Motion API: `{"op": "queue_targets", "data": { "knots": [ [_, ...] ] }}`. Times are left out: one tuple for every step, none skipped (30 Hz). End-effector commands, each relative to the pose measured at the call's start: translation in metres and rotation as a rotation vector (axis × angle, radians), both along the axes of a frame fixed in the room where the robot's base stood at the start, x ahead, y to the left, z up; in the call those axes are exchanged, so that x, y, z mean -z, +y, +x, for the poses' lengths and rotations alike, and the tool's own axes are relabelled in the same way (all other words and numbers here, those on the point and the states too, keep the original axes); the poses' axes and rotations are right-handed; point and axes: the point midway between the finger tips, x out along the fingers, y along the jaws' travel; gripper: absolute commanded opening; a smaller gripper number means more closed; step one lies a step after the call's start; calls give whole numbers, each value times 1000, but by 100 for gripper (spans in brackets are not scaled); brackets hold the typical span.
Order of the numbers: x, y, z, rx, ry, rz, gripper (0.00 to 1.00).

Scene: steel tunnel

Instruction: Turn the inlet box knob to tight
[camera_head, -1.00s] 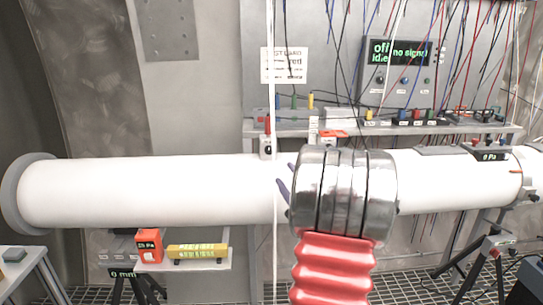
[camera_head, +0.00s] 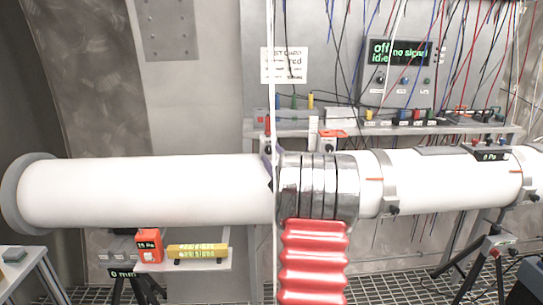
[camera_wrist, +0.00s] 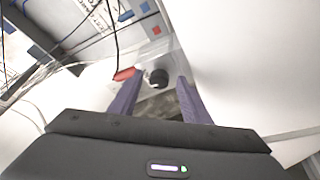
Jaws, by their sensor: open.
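A small grey box (camera_head: 267,141) with a red post on top stands behind the white pipe, and my finger partly covers it in the head view. I cannot read a label on it. In the wrist view a round black knob (camera_wrist: 159,76) shows on a pale box face, with a red part to its left. My gripper (camera_wrist: 159,82) is open, its two purple fingers apart on either side of the knob in the picture. No contact with the knob shows. In the head view my gripper (camera_head: 269,165) is mostly hidden by my silver wrist. The knob's marking is unreadable.
The white pipe (camera_head: 140,190) runs across the view close to my wrist. A second small box (camera_head: 333,142) with an orange top stands to the right. A thin white cord (camera_head: 274,75) hangs near my fingers. Many cables hang above the shelf (camera_head: 470,135).

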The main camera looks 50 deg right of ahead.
Motion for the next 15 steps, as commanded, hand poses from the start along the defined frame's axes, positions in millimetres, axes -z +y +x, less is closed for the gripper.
{"op": "queue_targets", "data": {
  "knots": [
    [0,-1,2,0,0,0,43],
    [0,-1,2,0,0,0,43],
    [-1,-2,3,0,0,0,43],
    [-1,-2,3,0,0,0,43],
    [-1,-2,3,0,0,0,43],
    [-1,-2,3,0,0,0,43],
    [-1,-2,3,0,0,0,43],
    [-1,-2,3,0,0,0,43],
    [-1,-2,3,0,0,0,43],
    [-1,-2,3,0,0,0,43],
    [-1,-2,3,0,0,0,40],
    [-1,-2,3,0,0,0,38],
    [-1,-2,2,0,0,0,36],
    [-1,-2,2,0,0,0,33],
    [-1,-2,2,0,0,0,31]
  ]
}}
